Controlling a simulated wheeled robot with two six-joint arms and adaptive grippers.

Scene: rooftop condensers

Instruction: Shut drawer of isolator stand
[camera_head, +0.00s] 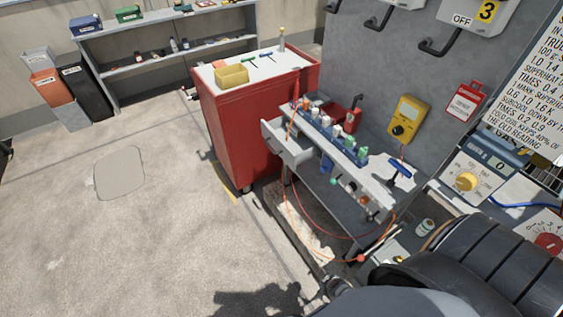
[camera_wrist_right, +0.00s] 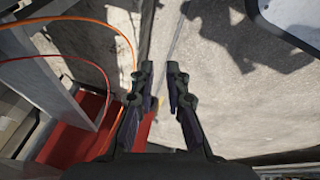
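The isolator stand is a grey bench (camera_head: 375,185) against the grey wall panel in the head view, with several bottles along its top. Its light grey drawer (camera_head: 287,148) sticks out from the stand's left end, beside the red cabinet, and is open. My right gripper (camera_wrist_right: 160,75) shows in the right wrist view with its two dark fingers apart and nothing between them. Concrete floor lies beyond the fingers. I cannot make out the right gripper's fingertips in the head view. My left gripper is in neither view.
A red tool cabinet (camera_head: 245,120) with a yellow bin (camera_head: 231,75) stands left of the drawer. Orange (camera_head: 290,205) and red hoses hang at the stand, and also cross the left of the wrist view. Open floor (camera_head: 120,240) lies to the left.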

